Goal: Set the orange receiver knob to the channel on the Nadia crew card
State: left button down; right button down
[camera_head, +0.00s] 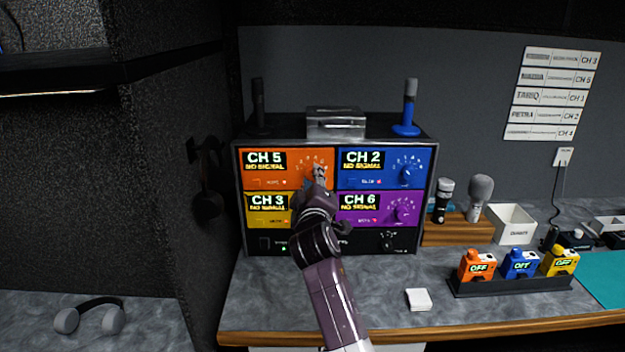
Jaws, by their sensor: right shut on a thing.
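The orange receiver (256,172) is the upper left unit in the rack, and its display reads CH 5, NO SIGNAL. My right gripper (318,180) is shut on the orange receiver's knob, which it mostly hides; part of the number dial shows above it. The crew cards (553,93) hang on the back wall at the upper right, one strip per person. The second strip from the top seems to be the Nadia crew card (557,77); its name is blurred and its channel looks like CH 5. My left gripper is not in view.
The blue receiver (370,168) reads CH 2, the yellow one (265,208) CH 3 and the purple one (370,208) CH 6. Microphones (480,195), a white box (513,223) and three small packs reading OFF (520,265) stand right. The front counter is mostly clear.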

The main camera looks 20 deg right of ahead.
jog(key=c, duration=1.6)
grip_release()
jog(key=shift+f, duration=0.1)
jog(key=v, duration=0.7)
jog(key=shift+s, duration=0.3)
jog(key=shift+a, duration=0.1)
